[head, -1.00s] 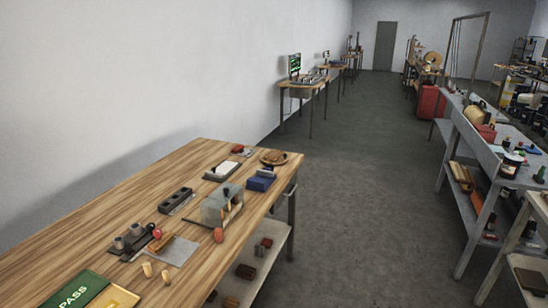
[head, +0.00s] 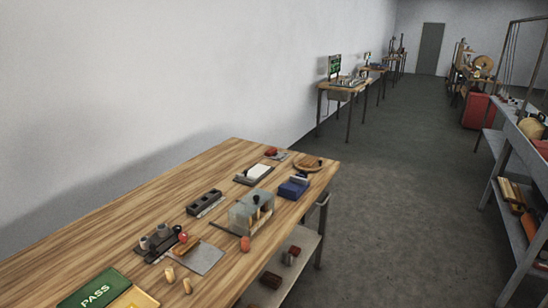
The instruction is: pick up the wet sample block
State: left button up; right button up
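A small brown block (head: 186,246) lies on a thin grey sheet (head: 207,259) on the wooden workbench (head: 110,232). It may be the wet sample block, but I cannot tell whether its surface is wet. A red ball (head: 183,238) shows right behind it, and a dark fixture with grey cylinders (head: 155,243) stands to its left. Neither of my grippers is in view, and nothing is seen touching the block.
A clear box (head: 244,214), a dark slotted holder (head: 204,203), a blue block (head: 293,188) and a green PASS card (head: 93,289) share the bench. Open floor (head: 400,200) lies right of the bench, before a grey shelf (head: 517,205).

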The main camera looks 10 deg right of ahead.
aim_at(307, 161)
jog(key=i+l+u, duration=0.1)
jog(key=i+l, duration=0.15)
jog(key=i+l+u, duration=0.15)
jog(key=l, duration=0.25)
jog(key=i+l+u, duration=0.1)
jog(key=i+l, duration=0.2)
jog(key=i+l+u, duration=0.1)
jog(key=l, duration=0.35)
jog(key=i+l+u, duration=0.1)
jog(key=i+l, duration=0.2)
jog(key=l, duration=0.1)
